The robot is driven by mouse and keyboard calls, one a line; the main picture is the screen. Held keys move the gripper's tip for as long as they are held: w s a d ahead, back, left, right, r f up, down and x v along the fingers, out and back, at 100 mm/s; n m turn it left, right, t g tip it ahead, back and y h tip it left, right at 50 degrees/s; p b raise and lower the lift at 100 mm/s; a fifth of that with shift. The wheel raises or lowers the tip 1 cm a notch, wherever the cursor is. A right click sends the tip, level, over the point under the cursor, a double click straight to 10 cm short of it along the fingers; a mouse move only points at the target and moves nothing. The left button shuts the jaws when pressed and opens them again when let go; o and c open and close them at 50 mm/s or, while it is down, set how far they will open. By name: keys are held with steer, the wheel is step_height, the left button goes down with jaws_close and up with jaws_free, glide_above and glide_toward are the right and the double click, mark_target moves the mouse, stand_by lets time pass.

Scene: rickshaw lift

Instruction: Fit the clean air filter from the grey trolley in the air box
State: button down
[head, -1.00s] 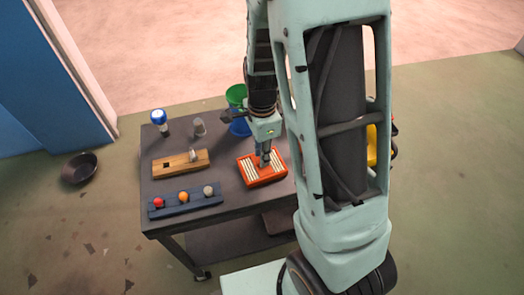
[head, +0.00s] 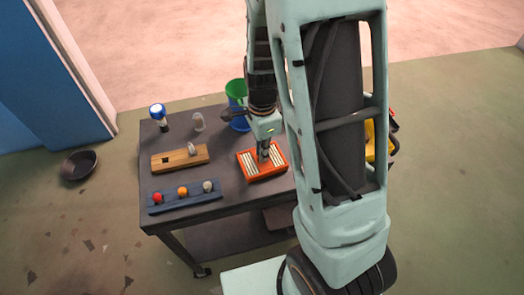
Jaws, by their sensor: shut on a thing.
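The clean air filter (head: 251,170) has an orange-red frame with pale pleats and lies on the right part of the dark grey trolley (head: 226,188). My gripper (head: 264,155) points down over its middle and is shut on it. The fingertips are small in the picture, and I cannot tell which part of the filter they hold. The filter looks flat, at or very near the trolley top. I cannot make out the air box. My arm covers much of the right side of the view.
A wooden block (head: 180,158) and a blue rack (head: 170,203) with red, orange and grey balls stand left of the filter. A dark bowl (head: 80,165) lies on the floor.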

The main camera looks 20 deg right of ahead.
steer(key=shift+r+p, duration=3.1)
steer(key=shift+r, duration=0.35)
